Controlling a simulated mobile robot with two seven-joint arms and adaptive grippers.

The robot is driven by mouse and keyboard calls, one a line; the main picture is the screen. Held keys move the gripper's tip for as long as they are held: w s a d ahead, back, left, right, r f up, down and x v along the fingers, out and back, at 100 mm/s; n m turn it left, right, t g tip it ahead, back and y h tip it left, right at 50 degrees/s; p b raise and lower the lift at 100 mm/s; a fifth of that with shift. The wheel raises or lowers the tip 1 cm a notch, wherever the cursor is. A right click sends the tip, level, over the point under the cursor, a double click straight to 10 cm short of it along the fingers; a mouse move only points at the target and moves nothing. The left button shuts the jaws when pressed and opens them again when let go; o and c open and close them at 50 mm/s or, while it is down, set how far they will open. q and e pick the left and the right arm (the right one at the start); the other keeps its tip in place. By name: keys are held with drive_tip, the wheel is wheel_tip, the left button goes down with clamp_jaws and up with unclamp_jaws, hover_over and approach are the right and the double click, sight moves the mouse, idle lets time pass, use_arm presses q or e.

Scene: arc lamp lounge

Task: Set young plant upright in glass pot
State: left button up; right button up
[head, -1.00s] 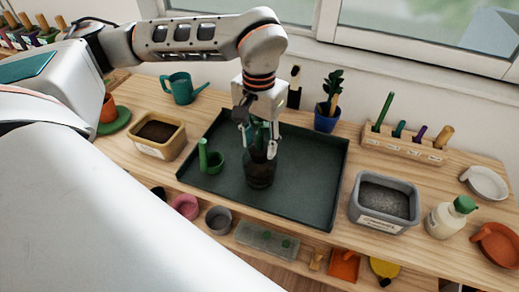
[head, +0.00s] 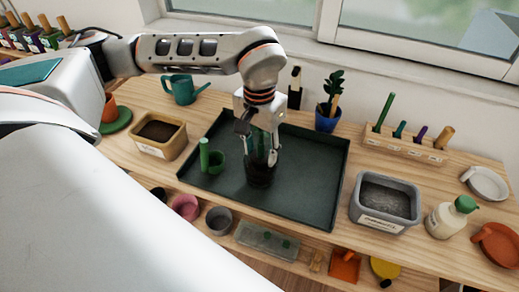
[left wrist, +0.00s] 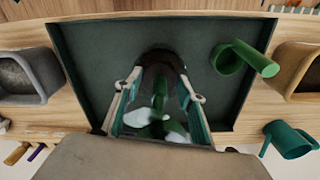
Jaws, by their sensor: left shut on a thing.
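My left gripper (head: 262,155) points down over the dark tray (head: 312,195) and is shut on the young plant (left wrist: 158,122). The plant's green leaves show between the fingers in the left wrist view, and a bit of green shows between them in the head view. The glass pot (head: 260,176) is dark and see-through and stands on the tray right below the gripper. The fingertips are at about the pot's rim. The plant's lower end is hidden or too dark to make out, so I cannot tell how deep it sits. My right gripper is not in view.
A green cup with an upright handle (head: 216,160) stands on the tray just left of the pot. A tan tub (head: 160,137) is left of the tray, a grey tub (head: 385,200) right of it. A potted plant (head: 328,118) stands behind. The tray's right side is clear.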

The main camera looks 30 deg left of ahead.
use_arm(q)
drive_tip(key=o, duration=1.2)
drive_tip(key=shift+s+f, duration=0.3)
drive_tip(key=shift+f, duration=0.4)
drive_tip(key=shift+w+f, duration=0.15)
drive_tip(key=shift+w, duration=0.1)
drive_tip(key=shift+s, duration=0.1)
drive_tip(key=shift+r, duration=0.25)
drive_tip(key=shift+r, duration=0.3)
wheel_tip(320, 180, up, 13)
drive_tip(key=shift+f+p, duration=0.1)
drive_tip(key=shift+p, duration=0.55)
drive_tip(key=shift+f, duration=0.1)
